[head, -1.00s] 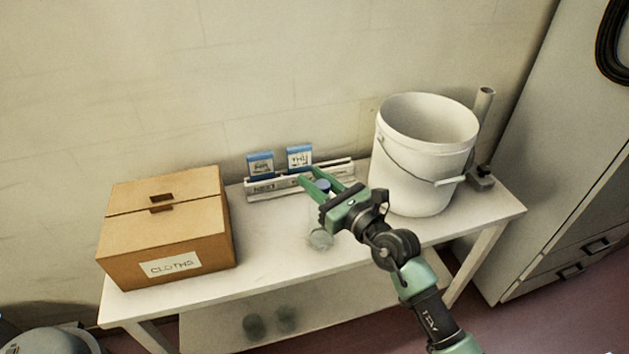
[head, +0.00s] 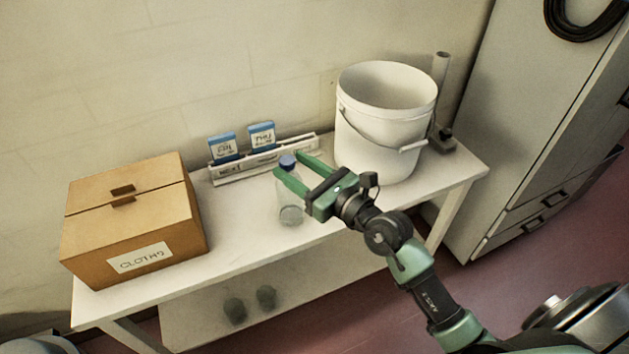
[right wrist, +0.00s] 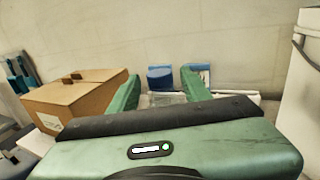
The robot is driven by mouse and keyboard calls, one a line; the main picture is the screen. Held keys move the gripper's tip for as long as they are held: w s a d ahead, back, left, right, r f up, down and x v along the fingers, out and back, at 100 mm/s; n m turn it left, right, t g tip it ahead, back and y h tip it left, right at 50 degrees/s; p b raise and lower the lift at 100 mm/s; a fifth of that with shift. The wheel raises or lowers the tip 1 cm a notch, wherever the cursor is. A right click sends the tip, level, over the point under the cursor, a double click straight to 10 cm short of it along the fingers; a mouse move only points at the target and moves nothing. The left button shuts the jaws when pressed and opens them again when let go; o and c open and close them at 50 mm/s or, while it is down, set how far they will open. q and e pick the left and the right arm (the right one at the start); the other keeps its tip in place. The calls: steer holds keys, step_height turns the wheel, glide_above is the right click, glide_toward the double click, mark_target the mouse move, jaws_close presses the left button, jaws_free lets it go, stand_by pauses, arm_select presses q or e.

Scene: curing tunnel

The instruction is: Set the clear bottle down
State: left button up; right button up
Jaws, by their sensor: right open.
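The clear bottle (head: 290,205) with a blue cap stands upright on the white table (head: 235,235), near its front edge. My right gripper (head: 293,165) is open, with its green fingers on either side of the bottle near the cap. In the right wrist view the blue cap (right wrist: 160,78) shows between the two open fingers (right wrist: 160,85). The bottle's lower body is hidden there by the gripper's own body. My left gripper is not in view.
A cardboard box labelled CLOTHS (head: 135,220) stands at the table's left. A white bucket (head: 385,125) stands close right of my gripper. Behind the bottle, a white rack (head: 265,160) holds two blue-topped cards (head: 223,147). A grey cabinet (head: 525,130) stands at the right.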

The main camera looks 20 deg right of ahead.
steer(key=b+v, duration=0.1)
steer(key=v, duration=0.6)
